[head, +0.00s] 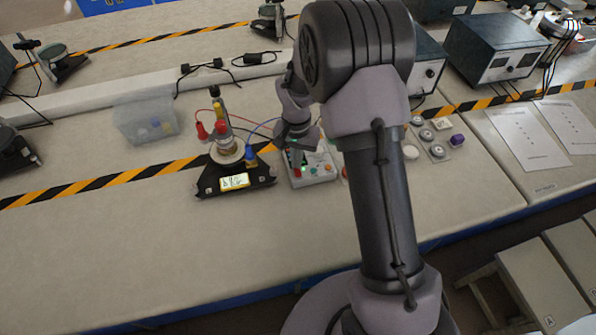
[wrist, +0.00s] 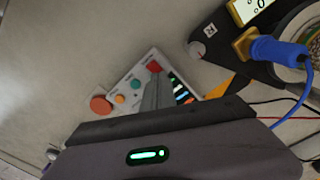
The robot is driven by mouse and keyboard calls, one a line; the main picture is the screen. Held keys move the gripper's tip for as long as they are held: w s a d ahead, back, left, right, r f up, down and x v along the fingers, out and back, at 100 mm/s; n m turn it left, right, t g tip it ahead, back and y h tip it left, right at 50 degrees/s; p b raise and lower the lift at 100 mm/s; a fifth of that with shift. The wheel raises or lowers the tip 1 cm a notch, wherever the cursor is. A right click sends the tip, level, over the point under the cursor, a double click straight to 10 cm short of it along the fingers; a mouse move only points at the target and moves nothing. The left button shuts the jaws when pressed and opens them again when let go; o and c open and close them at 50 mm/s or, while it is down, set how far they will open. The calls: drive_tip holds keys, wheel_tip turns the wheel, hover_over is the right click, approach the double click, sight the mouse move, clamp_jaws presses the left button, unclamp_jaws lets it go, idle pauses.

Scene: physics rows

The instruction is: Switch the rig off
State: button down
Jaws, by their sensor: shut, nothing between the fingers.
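The rig (head: 207,187) has a black base with a lit yellow display (head: 234,181), a round coil part and red and blue plugs. Its corner, display and blue plug (wrist: 275,50) show in the wrist view. Beside it is a pale control box (head: 318,177), also in the wrist view (wrist: 128,74). The box has a red button (wrist: 154,67), a teal button (wrist: 135,84), an orange button (wrist: 120,98) and a strip of lit bars. A larger red-orange knob (wrist: 100,104) is at its end. My gripper (wrist: 156,80) is shut and empty, fingertips over the box close to the red button; I cannot tell whether they touch.
A clear bin (head: 146,120) stands behind left. Right of my arm are a tray of round parts (head: 437,150) and a purple knob (head: 457,141). Power supplies (head: 494,48) stand at the back right. Cables run behind the rig. The bench front is clear.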

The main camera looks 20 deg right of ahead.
drive_tip(key=shift+f+b, duration=0.55)
drive_tip(key=shift+f, duration=0.2)
wheel_tip(320, 180, up, 7)
drive_tip(key=p, duration=0.5)
idle(0.3)
drive_tip(key=s+a+r+t+b, duration=0.1)
drive_tip(key=s+r, duration=0.3)
drive_tip(key=r, duration=0.3)
drive_tip(key=s+r+t+b, duration=0.1)
drive_tip(key=s+r+b, duration=0.15)
drive_tip(key=r, duration=0.55)
drive_tip(key=s+a+r+t+y+b, duration=0.1)
drive_tip(key=s+r+t, duration=0.1)
drive_tip(key=s, duration=0.7)
drive_tip(key=s+a+r+n+t+y, duration=0.1)
drive_tip(key=s+a+r, duration=0.1)
drive_tip(key=s, duration=0.7)
drive_tip(key=shift+s+r+n+t+b, duration=0.3)
drive_tip(key=shift+s+r+t+b, duration=0.1)
drive_tip(key=shift+r, duration=0.15)
